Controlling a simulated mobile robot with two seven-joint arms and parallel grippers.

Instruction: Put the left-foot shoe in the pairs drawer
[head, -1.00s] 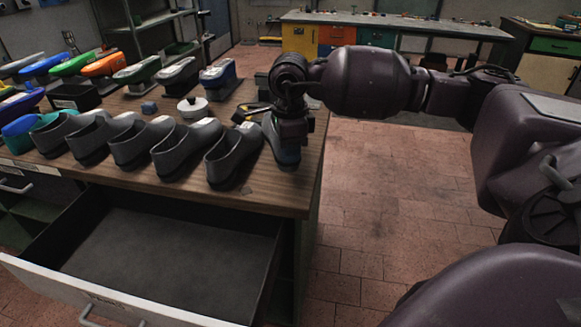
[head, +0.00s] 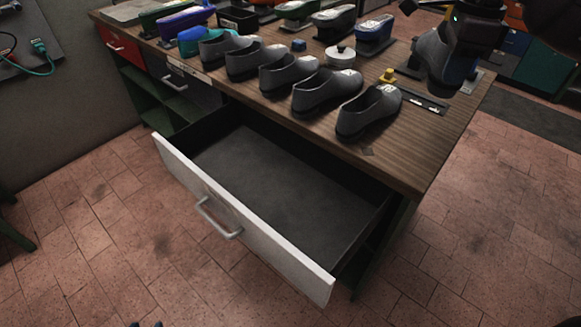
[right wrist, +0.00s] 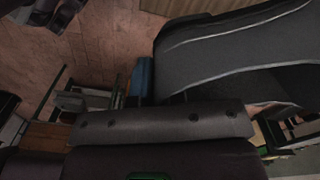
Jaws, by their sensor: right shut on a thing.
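My right gripper (head: 464,40) is at the top right in the head view, shut on a dark grey shoe (head: 433,56) above the right end of the bench. The shoe also fills the upper right of the right wrist view (right wrist: 225,55), with a gripper part close below it. A blue piece shows beside the held shoe; I cannot tell if it touches it. The open drawer (head: 275,180) has a white front with a metal handle and is empty inside. I cannot read a label on it. My left gripper is not in view.
Several similar grey shoes (head: 370,112) stand in a row along the bench's front edge, above the drawer. A white lidded pot (head: 340,57), a small yellow piece (head: 387,76) and coloured shoe forms (head: 375,35) are behind them. The wooden bench top (head: 425,150) is clear at its near right corner.

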